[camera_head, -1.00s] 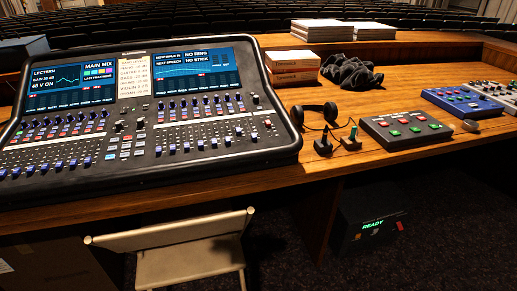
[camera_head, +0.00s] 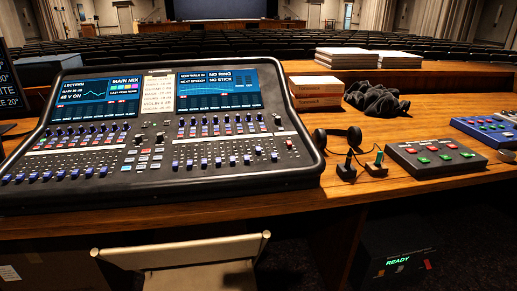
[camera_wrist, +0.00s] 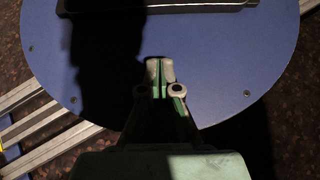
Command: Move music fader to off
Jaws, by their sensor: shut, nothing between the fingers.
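The black mixing desk (camera_head: 150,196) stands on the wooden table in the head view. Rows of small knobs and fader caps (camera_head: 204,163) cross its lower half, many with blue caps. The labels are too small to read, so I cannot tell which fader is the music one. My gripper (camera_wrist: 159,70) shows only in the wrist view. It is shut and empty, pointing down over a blue rounded surface. The desk is not recognizable in the wrist view, so the gripper's distance from the faders cannot be told.
A button box (camera_head: 437,158), headphones (camera_head: 352,137), two small stick-like items (camera_head: 346,170), dark cloth (camera_head: 374,100) and stacked books (camera_head: 316,92) lie right of the desk. A chair (camera_head: 185,252) stands in front. A box reading READY (camera_head: 398,262) is below the table.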

